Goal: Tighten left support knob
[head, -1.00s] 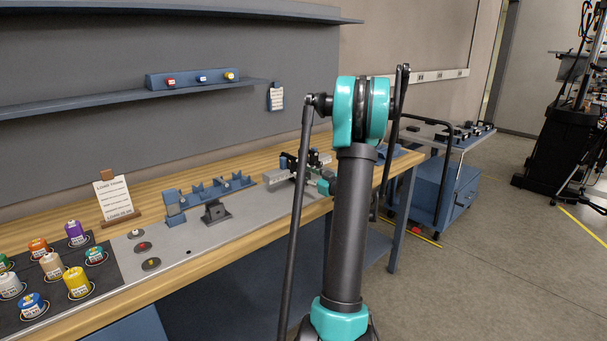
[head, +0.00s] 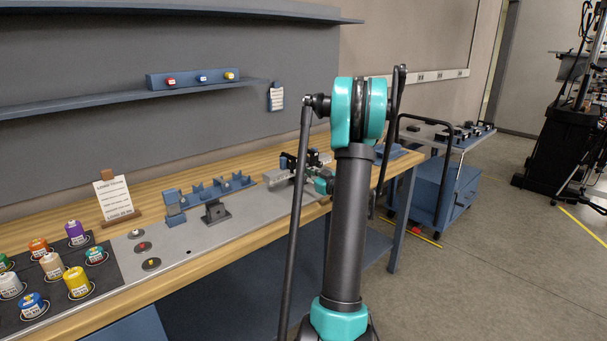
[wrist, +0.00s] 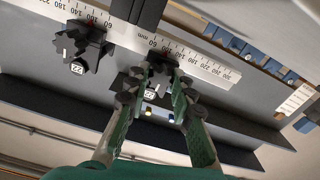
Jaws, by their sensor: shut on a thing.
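In the wrist view, my gripper (wrist: 158,88) is shut on a dark lobed support knob (wrist: 160,72), with one green-padded finger on each side. A white tag reading "22" shows between the fingers at this knob's support. A second dark lobed knob (wrist: 70,45) with its own "22" tag sits apart to the left. The knobs are too small to tell apart there.
The wooden bench (head: 150,186) carries blue holder blocks (head: 225,184), a sign card (head: 114,196) and several coloured jars on a dark mat (head: 108,272). A blue cart (head: 460,185) stands beyond the bench at right.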

